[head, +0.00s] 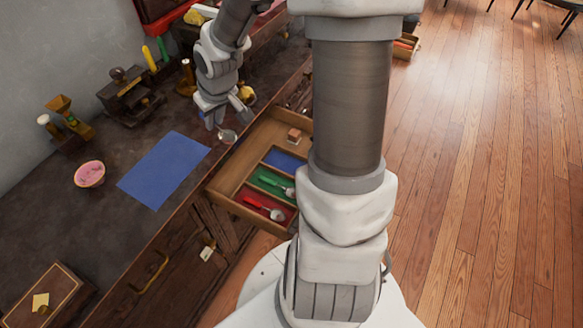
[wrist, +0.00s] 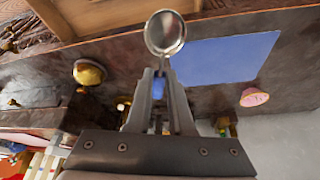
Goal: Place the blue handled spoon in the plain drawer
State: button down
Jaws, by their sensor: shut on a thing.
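My gripper (head: 214,122) is above the counter beside the open drawer. It is shut on the blue handled spoon (head: 228,136). In the wrist view the spoon's round metal bowl (wrist: 165,33) sticks out past the fingertips (wrist: 160,78), and a bit of its blue handle shows between the fingers. The open wooden drawer (head: 236,165) lies to the right of and below my gripper. It has blue (head: 284,161), green (head: 270,182) and red (head: 268,206) lined compartments and bare wood areas. A spoon lies in the green compartment and another in the red one. The blue compartment looks empty.
A small wooden block (head: 294,135) sits at the drawer's far end. A blue mat (head: 164,170) lies on the counter, with a pink bowl (head: 89,174) to its left. A gold object (head: 246,94) stands close behind my gripper. My arm column blocks the drawer's right side.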

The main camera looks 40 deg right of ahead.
jog(key=s+d+f+n+b, duration=0.1)
jog(key=s+d+f+b, duration=0.1)
jog(key=d+f, duration=0.5)
jog(key=n+y+b, duration=0.1)
jog(key=n+b, duration=0.1)
jog(key=b, duration=0.1)
send_over(288, 166)
jog(key=s, duration=0.1)
notch_tip(288, 166, down, 7)
jog(key=f+b, duration=0.1)
jog(key=f, duration=0.2)
jog(key=f+b, duration=0.1)
jog(key=f, duration=0.2)
jog(key=f+b, duration=0.1)
jog(key=f, duration=0.2)
jog(key=shift+s+d+f+b, duration=0.2)
jog(key=shift+d+f+b, duration=0.15)
jog(key=shift+b, duration=0.05)
jog(key=shift+f, duration=0.2)
jog(key=c, duration=0.8)
grip_release()
jog(key=shift+r, duration=0.15)
